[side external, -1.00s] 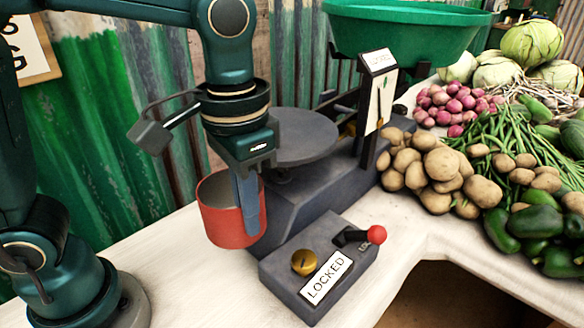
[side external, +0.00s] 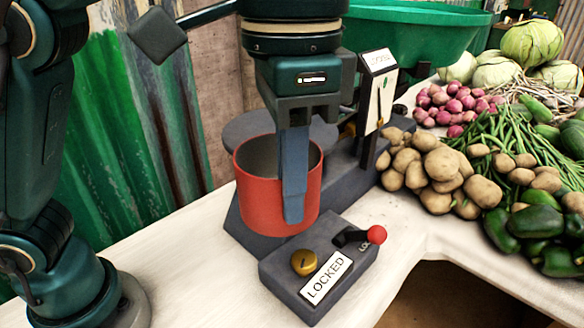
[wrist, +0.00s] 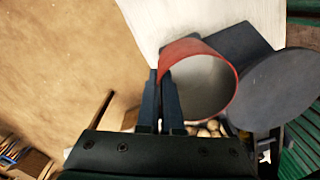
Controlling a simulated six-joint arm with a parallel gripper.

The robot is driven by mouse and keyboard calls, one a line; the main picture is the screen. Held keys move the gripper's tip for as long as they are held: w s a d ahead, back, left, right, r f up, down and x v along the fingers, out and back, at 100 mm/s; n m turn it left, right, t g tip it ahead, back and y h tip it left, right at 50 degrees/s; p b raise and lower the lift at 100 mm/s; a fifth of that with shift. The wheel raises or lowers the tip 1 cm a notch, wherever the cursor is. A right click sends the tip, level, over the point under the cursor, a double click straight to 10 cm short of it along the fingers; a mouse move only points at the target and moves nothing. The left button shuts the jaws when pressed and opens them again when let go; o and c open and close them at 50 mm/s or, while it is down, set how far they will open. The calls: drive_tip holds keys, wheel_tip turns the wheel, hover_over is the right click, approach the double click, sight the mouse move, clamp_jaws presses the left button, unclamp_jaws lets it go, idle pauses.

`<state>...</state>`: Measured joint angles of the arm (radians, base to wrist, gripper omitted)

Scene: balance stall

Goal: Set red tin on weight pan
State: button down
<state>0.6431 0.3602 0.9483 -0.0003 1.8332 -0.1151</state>
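The red tin (side external: 262,199) is an open, empty-looking cylinder, roughly upright, in the middle of the side view. My gripper (side external: 292,205) is shut on its near wall, one finger outside and the other hidden by the tin. In the wrist view the fingers (wrist: 162,105) pinch the tin's rim (wrist: 200,85). The weight pan (side external: 240,127) is a dark grey round plate behind the tin, partly hidden by it and my gripper. In the wrist view the pan (wrist: 282,88) lies right of the tin, whose edge comes close to it. The tin appears held in the air.
A grey box with a LOCKED sign (side external: 326,277), brass knob (side external: 304,262) and red-tipped lever (side external: 376,235) sits in front. The dial post (side external: 379,95) and green bowl (side external: 440,35) stand behind right. Potatoes (side external: 440,170) and other vegetables fill the right. The counter's left front is clear.

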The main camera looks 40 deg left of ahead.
drive_tip(key=w+a+n, duration=0.3)
drive_tip(key=a+n, duration=0.4)
drive_tip(key=a, duration=0.5)
drive_tip(key=w+a+n, duration=0.3)
drive_tip(key=a+n, duration=0.4)
drive_tip(key=a, duration=0.4)
drive_tip(key=s+f+m, duration=0.4)
drive_tip(key=s+f, duration=0.4)
drive_tip(key=f, duration=0.2)
hover_over(238, 285)
wheel_tip(238, 285, down, 7)
drive_tip(key=shift+n, duration=0.3)
drive_tip(key=shift+d+f, duration=0.1)
drive_tip(key=shift+f, duration=1.95)
drive_tip(key=c, duration=1.4)
unclamp_jaws()
drive_tip(key=shift+f, duration=0.15)
drive_tip(key=o, duration=0.3)
